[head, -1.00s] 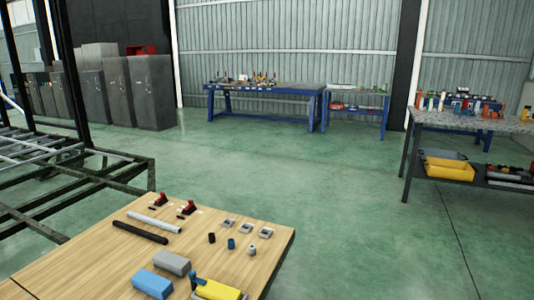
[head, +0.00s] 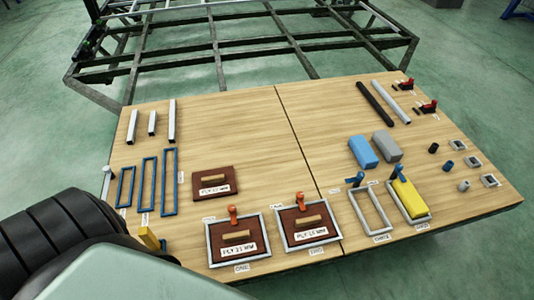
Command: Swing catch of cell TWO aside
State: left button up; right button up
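Cell TWO is a grey rectangular frame (head: 334,225) near the front edge of the wooden table. A dark brown panel (head: 287,222) with a wooden handle and a white label lies inside it. Its catch (head: 300,199) is orange and sits at the far side of the frame, its lower end over the panel's far edge. Cell ONE (head: 210,246), to the left, has a similar panel and its own orange catch (head: 232,212). Neither of my grippers shows in the head view. Part of my own body covers the lower left corner.
A loose brown panel (head: 206,205) lies behind cell ONE. Blue frames (head: 168,185) and grey tubes (head: 172,120) lie left. Two cells with blue catches stand right, one holding a yellow block (head: 408,198). A blue block (head: 362,152) lies behind. A steel chassis (head: 215,52) stands beyond.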

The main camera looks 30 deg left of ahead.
aim_at(299, 195)
jog(key=u, duration=0.65)
